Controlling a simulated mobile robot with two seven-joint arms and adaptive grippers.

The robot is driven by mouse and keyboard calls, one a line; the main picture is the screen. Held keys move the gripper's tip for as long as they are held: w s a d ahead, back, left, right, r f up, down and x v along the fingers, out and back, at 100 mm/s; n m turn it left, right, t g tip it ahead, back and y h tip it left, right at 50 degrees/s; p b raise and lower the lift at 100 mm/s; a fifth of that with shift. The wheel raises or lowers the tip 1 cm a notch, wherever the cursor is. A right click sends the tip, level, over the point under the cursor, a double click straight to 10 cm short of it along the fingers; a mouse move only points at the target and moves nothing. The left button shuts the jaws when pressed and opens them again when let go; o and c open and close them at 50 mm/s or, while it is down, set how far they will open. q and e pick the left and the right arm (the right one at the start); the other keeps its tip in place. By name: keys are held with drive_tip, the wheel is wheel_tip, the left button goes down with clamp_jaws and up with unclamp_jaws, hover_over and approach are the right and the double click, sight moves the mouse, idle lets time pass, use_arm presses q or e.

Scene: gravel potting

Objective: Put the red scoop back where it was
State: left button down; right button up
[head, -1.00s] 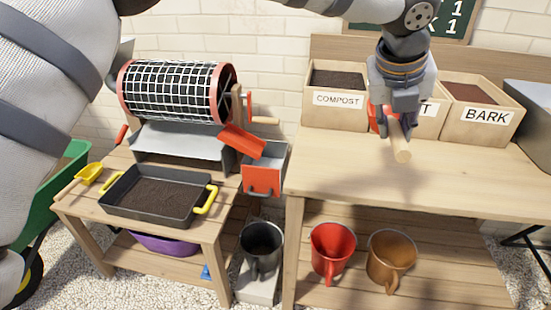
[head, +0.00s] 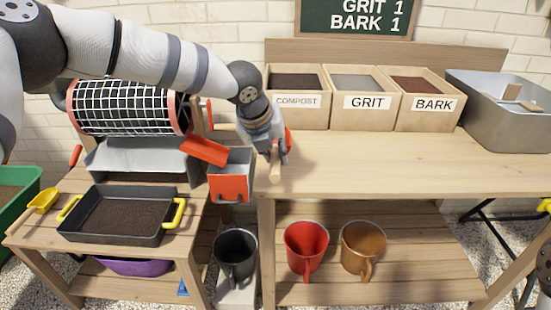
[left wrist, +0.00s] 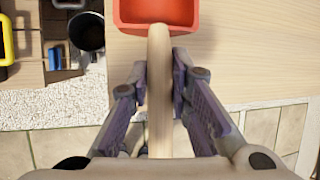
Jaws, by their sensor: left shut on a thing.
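The red scoop has a pale wooden handle (head: 275,172); part of its red bowl (head: 288,141) shows beside my gripper in the head view. My left gripper (head: 271,150) is shut on the handle, over the left end of the potting bench (head: 400,165). In the left wrist view the handle (left wrist: 159,95) lies between the fingers (left wrist: 160,75), and the red bowl (left wrist: 156,12) points away at the top, partly cut off. The bowl's inside shows no visible gravel. My right gripper is out of view.
Compost (head: 298,101), grit (head: 362,102) and bark (head: 426,104) boxes stand along the back. A metal tub (head: 500,118) is at right. A red mug (head: 306,240) and a brown mug (head: 363,240) sit on the lower shelf. The bench top's middle is clear.

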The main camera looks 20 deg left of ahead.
use_arm(q)
drive_tip(key=shift+d+f, duration=0.15)
drive_tip(key=shift+f, duration=0.6)
drive_tip(key=shift+f, duration=0.1)
drive_tip(key=c, duration=1.5)
unclamp_jaws()
drive_tip(key=shift+f, duration=0.1)
drive_tip(key=shift+o, duration=0.2)
drive_tip(key=shift+r, duration=0.25)
drive_tip(key=p+v, duration=0.2)
drive_tip(key=v, duration=1)
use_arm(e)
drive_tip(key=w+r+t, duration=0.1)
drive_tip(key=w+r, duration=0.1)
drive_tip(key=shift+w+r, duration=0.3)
